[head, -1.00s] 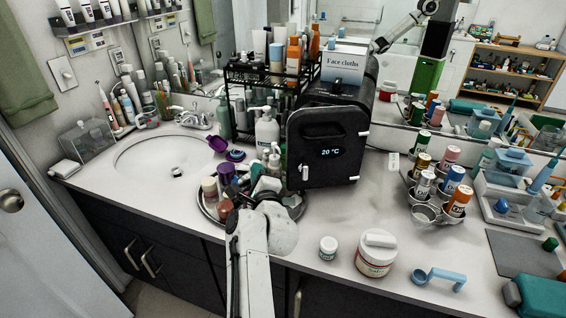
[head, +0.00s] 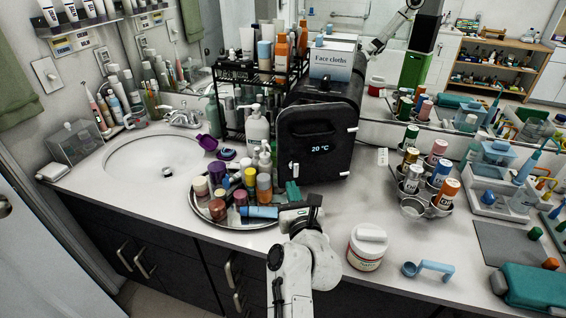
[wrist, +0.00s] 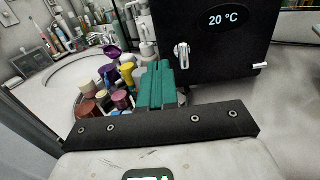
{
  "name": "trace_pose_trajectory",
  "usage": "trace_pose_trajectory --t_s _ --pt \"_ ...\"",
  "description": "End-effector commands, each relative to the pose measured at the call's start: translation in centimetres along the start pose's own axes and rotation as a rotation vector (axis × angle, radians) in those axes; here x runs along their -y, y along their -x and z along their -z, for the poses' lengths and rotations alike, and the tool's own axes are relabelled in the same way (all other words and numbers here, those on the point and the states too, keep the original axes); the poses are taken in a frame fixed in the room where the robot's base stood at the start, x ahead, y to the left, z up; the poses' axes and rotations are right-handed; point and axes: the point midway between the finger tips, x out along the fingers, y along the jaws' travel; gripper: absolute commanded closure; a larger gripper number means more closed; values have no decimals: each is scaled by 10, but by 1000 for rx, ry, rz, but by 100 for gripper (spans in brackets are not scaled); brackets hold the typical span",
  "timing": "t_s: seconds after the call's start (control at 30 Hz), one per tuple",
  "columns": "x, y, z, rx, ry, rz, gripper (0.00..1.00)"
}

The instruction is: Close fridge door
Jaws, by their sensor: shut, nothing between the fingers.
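The small black fridge (head: 338,88) stands at the back of the counter. Its black door (head: 316,140) faces me, with a lit "20 °C" display and small white fittings at its edges. The door looks nearly flush with the body; I cannot tell whether a small gap is left. My gripper (head: 291,188) is in front of the door's lower left part, above the counter beside the round tray. In the wrist view its teal fingers (wrist: 157,84) are together and empty, pointing toward the door's lower left. Contact with the door cannot be made out.
A silver tray (head: 205,212) crowded with bottles and jars lies left of my gripper. A pump bottle (head: 257,130) stands beside the fridge. A box of face cloths (head: 331,65) sits on top. A can holder (head: 415,208) and a white tub (head: 367,247) stand right.

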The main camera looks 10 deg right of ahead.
Motion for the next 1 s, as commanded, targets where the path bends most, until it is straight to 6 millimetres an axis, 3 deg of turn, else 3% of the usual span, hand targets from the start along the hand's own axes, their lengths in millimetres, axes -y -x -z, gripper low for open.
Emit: trace_pose_trajectory --t_s 0.7,1.0 --pt "1 -92 1 -2 1 1 100" --pt "0 -114 0 0 1 0 100"
